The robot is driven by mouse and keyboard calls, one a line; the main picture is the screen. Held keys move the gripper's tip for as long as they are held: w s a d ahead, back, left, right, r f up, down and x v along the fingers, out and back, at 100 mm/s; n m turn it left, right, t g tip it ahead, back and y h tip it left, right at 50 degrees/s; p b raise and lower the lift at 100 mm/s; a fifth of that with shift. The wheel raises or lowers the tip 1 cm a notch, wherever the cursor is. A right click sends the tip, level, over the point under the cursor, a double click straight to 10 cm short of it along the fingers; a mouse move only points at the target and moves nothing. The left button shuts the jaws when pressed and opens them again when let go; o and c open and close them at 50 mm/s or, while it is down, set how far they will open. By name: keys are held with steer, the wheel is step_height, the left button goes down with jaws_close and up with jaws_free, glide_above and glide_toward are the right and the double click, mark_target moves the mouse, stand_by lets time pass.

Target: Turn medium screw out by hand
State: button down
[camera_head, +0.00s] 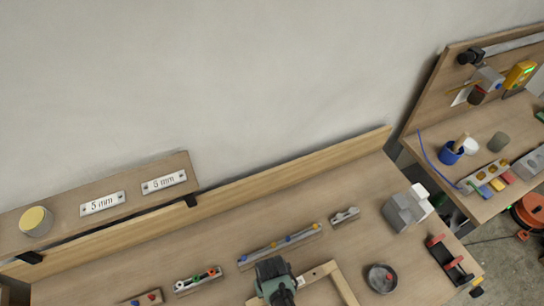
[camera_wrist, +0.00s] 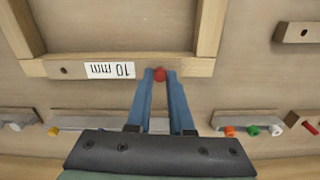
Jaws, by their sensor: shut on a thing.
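In the wrist view, the two blue fingers of my gripper (camera_wrist: 160,78) come together on a small round red screw head (camera_wrist: 160,71). The screw sits at the near bar of a pale wooden frame (camera_wrist: 202,66), right of a white "10 mm" label (camera_wrist: 110,70). Its shank is hidden, so I cannot tell how far it is in. In the head view the wooden frame (camera_head: 345,286) is partly behind my dark wrist, and the fingertips and red head are hidden.
A rail with coloured heads (camera_head: 278,246) and another rail (camera_head: 198,281) lie on the bench near the frame. A round dark dish (camera_head: 381,278), grey blocks (camera_head: 404,210) and a black-and-red stand (camera_head: 448,262) are to the right. Bench between them is clear.

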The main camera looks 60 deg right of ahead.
steer(key=c, duration=1)
jaws_free()
steer(key=shift+c, duration=0.2)
steer(key=m, duration=0.4)
steer(key=shift+p, duration=0.35)
steer(key=m, duration=0.5)
steer(key=shift+p, duration=0.3)
steer(key=m, duration=0.5)
steer(key=shift+m+p, duration=0.35)
steer(key=shift+m, duration=0.05)
steer(key=m, duration=0.6)
steer(key=shift+p, duration=0.3)
